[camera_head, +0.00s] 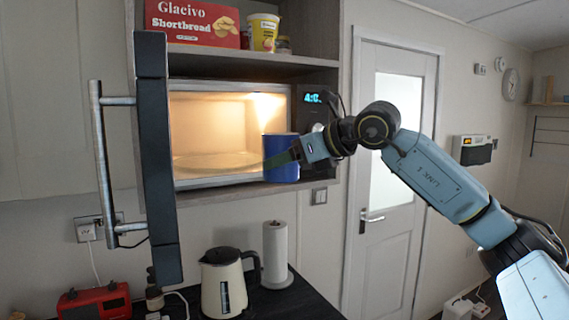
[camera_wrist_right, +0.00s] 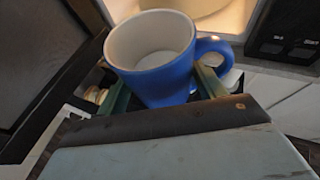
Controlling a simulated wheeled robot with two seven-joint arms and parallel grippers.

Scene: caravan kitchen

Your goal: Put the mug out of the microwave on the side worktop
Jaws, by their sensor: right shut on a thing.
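The blue mug (camera_head: 281,158) is upright in front of the microwave's lower right opening edge. In the right wrist view the mug (camera_wrist_right: 165,80) has a white, empty-looking inside and its handle to the right. My right gripper (camera_head: 285,157) is shut on the mug, with one finger on each side of it. The microwave (camera_head: 230,87) is lit inside, and its door (camera_head: 155,150) stands open to the left. A glass turntable (camera_head: 215,160) shows inside with nothing on it. My left gripper is not in view.
A worktop (camera_head: 283,300) lies below, with a cream kettle (camera_head: 224,285), a paper towel roll (camera_head: 275,250) and a red radio (camera_head: 95,302) on it. A shelf above holds a shortbread box (camera_head: 193,22) and a yellow tub (camera_head: 263,33). Some worktop right of the kettle is bare.

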